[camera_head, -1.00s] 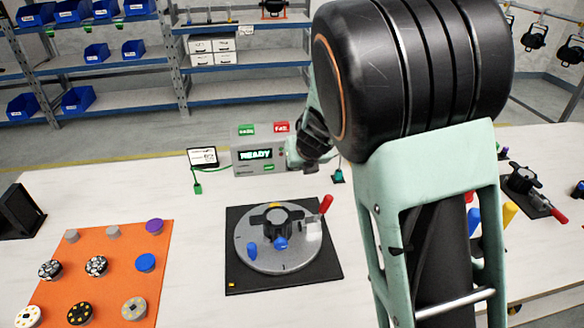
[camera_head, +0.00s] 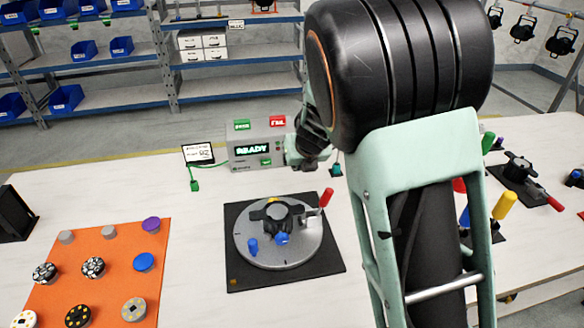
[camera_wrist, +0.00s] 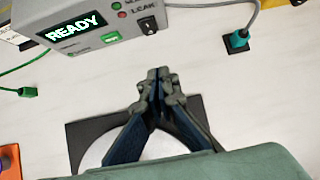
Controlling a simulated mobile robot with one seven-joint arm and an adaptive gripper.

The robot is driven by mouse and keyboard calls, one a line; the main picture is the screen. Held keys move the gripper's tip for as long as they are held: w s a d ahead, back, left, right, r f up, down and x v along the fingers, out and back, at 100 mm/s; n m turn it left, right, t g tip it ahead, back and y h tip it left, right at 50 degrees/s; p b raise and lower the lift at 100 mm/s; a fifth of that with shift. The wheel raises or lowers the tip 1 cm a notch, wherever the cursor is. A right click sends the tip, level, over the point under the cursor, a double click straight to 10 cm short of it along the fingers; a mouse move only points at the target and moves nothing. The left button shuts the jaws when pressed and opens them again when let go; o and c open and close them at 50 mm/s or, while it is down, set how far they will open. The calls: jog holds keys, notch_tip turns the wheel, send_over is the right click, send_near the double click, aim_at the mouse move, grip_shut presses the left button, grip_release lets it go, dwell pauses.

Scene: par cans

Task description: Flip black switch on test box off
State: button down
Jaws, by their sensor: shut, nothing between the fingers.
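The grey test box (camera_head: 254,146) stands at the back of the table, its display reading READY. In the wrist view the test box (camera_wrist: 90,15) is at the upper left. The black switch (camera_wrist: 148,25) is on the right end of its front face, beside a small white mark and below the LEAK label. In the head view my arm hides the switch. My gripper (camera_wrist: 158,72) is shut and empty, in front of and below the switch in the wrist picture, apart from the box. In the head view its fingers are hidden behind my arm.
A round grey fixture (camera_head: 262,248) on a black plate sits in front of the box. An orange mat (camera_head: 110,262) with several pucks lies at left. A green plug (camera_head: 194,185) and a teal connector (camera_wrist: 238,40) flank the box. White table lies clear between.

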jog(key=b, duration=0.3)
send_near(291, 174)
jog(key=f, duration=0.1)
jog(key=w+f, duration=0.1)
jog(key=f, duration=0.2)
jog(key=shift+w, duration=0.4)
jog(key=shift+w+a+r+p, duration=0.1)
jog(key=shift+w+a+p, duration=0.1)
jog(key=shift+w, duration=0.35)
jog(key=shift+w+a+p, duration=0.1)
jog(key=shift+w+a, duration=0.1)
jog(key=shift+w, duration=0.3)
jog(key=shift+w+a, duration=0.2)
jog(key=shift+w, duration=0.6)
jog(key=b, duration=0.1)
jog(key=f+b, duration=0.1)
jog(key=b, duration=0.1)
jog(key=shift+w+a+t, duration=0.1)
jog(key=shift+w+t, duration=0.1)
jog(key=shift+t, duration=0.1)
jog(key=shift+r+p, duration=0.4)
jog(key=shift+p, duration=0.05)
jog(key=shift+r, duration=0.1)
jog(key=shift+r+p, duration=0.8)
jog(key=shift+p, duration=0.3)
jog(key=shift+s, duration=0.1)
